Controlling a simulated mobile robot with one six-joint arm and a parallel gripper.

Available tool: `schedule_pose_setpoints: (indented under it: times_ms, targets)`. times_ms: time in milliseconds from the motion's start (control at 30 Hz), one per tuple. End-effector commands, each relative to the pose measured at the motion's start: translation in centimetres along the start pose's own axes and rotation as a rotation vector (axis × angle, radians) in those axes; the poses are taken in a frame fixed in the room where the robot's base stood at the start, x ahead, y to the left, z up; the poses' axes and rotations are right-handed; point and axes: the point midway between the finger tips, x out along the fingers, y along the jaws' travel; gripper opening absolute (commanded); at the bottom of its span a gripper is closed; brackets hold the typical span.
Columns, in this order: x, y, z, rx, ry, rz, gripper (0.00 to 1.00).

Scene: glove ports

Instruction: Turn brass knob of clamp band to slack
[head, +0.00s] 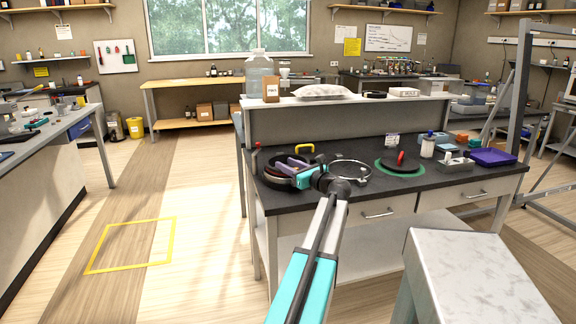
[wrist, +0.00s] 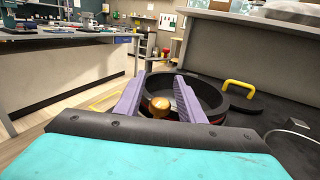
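The brass knob (wrist: 158,106) shows in the wrist view between my two purple fingers, in front of a round black port ring (wrist: 205,98). My gripper (wrist: 159,80) is open, with one finger on each side of the knob and a visible gap; I cannot tell whether either finger touches it. A thin reddish line low on the ring may be part of the clamp band, which is mostly hidden. In the head view my gripper (head: 290,165) is over the black port ring (head: 272,182) at the bench's left end; the knob is hidden there.
A black cover with a yellow handle (wrist: 240,88) lies beside the ring. On the bench (head: 390,186) stand a metal ring (head: 364,172), a black disc with a red handle (head: 401,158), a bottle (head: 427,146) and a purple tray (head: 492,157). A raised shelf (head: 340,104) runs behind.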

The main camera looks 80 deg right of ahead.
Motion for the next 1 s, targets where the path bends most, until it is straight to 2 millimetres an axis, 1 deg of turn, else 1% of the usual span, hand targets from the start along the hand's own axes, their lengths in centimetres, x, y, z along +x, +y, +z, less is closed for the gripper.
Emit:
schedule_pose_setpoints:
  times_ms: [167,367,567,1000]
  targets:
    - [-0.2,0.0,0.0,0.0,0.0,-0.001,0.36]
    - [-1.6,0.0,0.0,0.0,0.0,-0.002,0.36]
    - [-4.3,0.1,-0.1,0.0,0.0,-0.003,0.36]
    - [-11.3,0.2,-0.1,0.0,0.0,-0.002,0.36]
